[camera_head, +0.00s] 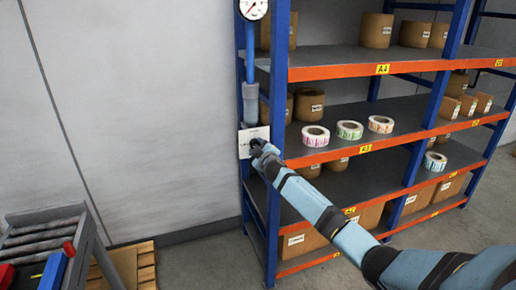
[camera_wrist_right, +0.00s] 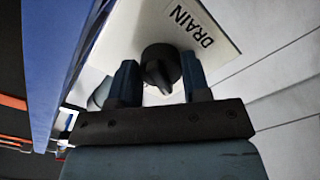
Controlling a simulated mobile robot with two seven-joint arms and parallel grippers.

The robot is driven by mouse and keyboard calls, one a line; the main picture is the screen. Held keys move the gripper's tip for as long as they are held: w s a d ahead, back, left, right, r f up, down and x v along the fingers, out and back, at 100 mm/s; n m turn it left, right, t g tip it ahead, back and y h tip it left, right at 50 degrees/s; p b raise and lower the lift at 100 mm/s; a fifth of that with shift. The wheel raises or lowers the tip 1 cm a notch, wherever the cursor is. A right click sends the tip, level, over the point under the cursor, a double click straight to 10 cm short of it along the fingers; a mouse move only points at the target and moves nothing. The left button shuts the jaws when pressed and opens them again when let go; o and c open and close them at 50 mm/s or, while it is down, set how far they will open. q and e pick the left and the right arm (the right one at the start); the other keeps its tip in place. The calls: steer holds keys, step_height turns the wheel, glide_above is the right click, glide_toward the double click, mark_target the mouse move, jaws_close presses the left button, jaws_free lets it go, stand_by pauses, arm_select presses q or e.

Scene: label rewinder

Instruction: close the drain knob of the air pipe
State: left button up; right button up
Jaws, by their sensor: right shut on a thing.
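The black drain knob (camera_wrist_right: 160,68) shows in the right wrist view, in front of a white plate (camera_wrist_right: 208,22) marked DRAIN. My right gripper (camera_wrist_right: 160,82) has a finger on each side of the knob and is shut on it. In the head view the right gripper (camera_head: 258,150) reaches the lower end of the air pipe (camera_head: 250,100), beside the white plate (camera_head: 246,138), and hides the knob there. A pressure gauge (camera_head: 253,9) sits at the top of the pipe. My left gripper is not in view.
A blue and orange shelf rack (camera_head: 330,155) stands right beside the pipe, holding cardboard boxes and label rolls (camera_head: 349,130). A grey roller cart (camera_head: 50,240) and a wooden pallet (camera_head: 135,265) are at the lower left. The wall (camera_head: 130,110) left of the pipe is clear.

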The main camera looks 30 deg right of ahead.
steer(key=n, duration=0.5)
steer(key=shift+p, duration=0.3)
steer(key=shift+n, duration=0.3)
steer(key=o, duration=0.9)
steer(key=shift+r, duration=0.1)
steer(key=v, duration=1.4)
steer(key=shift+w, duration=0.1)
